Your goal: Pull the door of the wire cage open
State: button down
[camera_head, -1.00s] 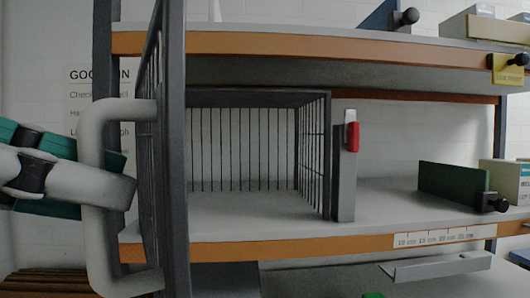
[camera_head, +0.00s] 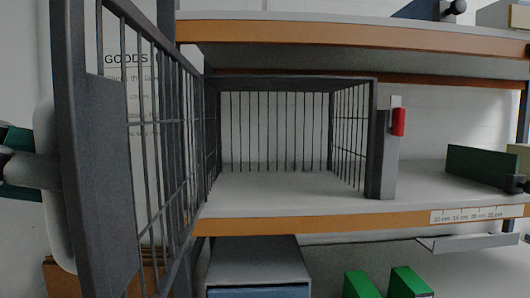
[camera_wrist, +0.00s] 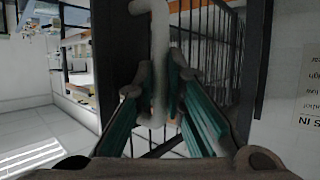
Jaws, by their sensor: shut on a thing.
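The wire cage (camera_head: 225,84) stands on the middle shelf, and its inside looks empty. Its barred door (camera_head: 98,170) stands swung out at the left of the head view, at a wide angle to the cage front. The door's thick pale handle (camera_head: 50,200) is on the far side of the door's frame, partly hidden by it. In the wrist view, the handle (camera_wrist: 158,50) runs upright between the fingers of my gripper (camera_wrist: 160,95), which is shut on it.
A post with a red catch (camera_head: 398,122) stands at the right of the cage opening. Shelf boards (camera_head: 330,218) run above and below the cage. A grey box (camera_head: 255,262) and green pieces (camera_head: 408,283) are lower down. A wall sign (camera_head: 125,60) shows through the door bars.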

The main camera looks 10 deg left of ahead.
jog(key=shift+w, duration=0.35)
jog(key=c, duration=1.9)
grip_release()
jog(key=shift+w+f, duration=0.1)
jog(key=shift+w, duration=0.15)
jog(key=shift+v, duration=3.85)
jog(key=shift+d, duration=0.15)
